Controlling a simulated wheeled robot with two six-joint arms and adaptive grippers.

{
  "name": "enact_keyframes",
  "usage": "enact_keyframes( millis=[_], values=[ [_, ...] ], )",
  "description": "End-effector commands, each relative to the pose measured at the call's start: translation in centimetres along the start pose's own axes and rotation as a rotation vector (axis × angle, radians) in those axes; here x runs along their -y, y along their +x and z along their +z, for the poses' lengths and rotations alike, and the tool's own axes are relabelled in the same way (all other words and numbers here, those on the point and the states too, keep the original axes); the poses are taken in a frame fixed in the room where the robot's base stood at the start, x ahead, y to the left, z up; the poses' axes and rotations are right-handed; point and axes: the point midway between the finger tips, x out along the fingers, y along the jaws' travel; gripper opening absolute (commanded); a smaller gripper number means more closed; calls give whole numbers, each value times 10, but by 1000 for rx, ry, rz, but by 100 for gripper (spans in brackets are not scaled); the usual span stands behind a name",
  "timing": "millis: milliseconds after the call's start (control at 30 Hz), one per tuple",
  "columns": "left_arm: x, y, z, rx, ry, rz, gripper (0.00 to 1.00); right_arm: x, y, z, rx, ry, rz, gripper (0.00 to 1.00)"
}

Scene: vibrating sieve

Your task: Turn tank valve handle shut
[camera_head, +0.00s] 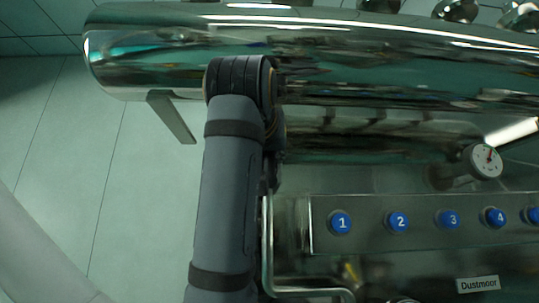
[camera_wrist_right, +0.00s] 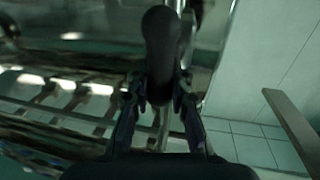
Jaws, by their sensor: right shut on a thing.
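In the right wrist view, a dark, rounded bar that looks like the tank valve handle (camera_wrist_right: 162,38) stands between the fingers of my right gripper (camera_wrist_right: 160,100). The gripper is shut on it. The handle's far end reaches toward the top of that view, and its mount is too dark to make out. In the head view, my right arm rises from the bottom to the shiny tank (camera_head: 150,60) and hides the handle and most of the gripper. My left gripper is in neither view.
A bent metal rail (camera_head: 310,292) runs close beside the arm.

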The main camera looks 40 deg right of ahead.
Motion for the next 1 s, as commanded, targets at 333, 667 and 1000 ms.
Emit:
enact_keyframes(
  millis=[333, 667, 1000],
  values=[
    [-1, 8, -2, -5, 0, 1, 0, 2, 0, 3, -12, -68, 1, 0],
    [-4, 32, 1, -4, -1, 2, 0, 6, -1, 7, -61, -321, 1, 0],
    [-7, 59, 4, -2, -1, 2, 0, 12, -2, 10, -123, -640, -1, 0]
  ],
)
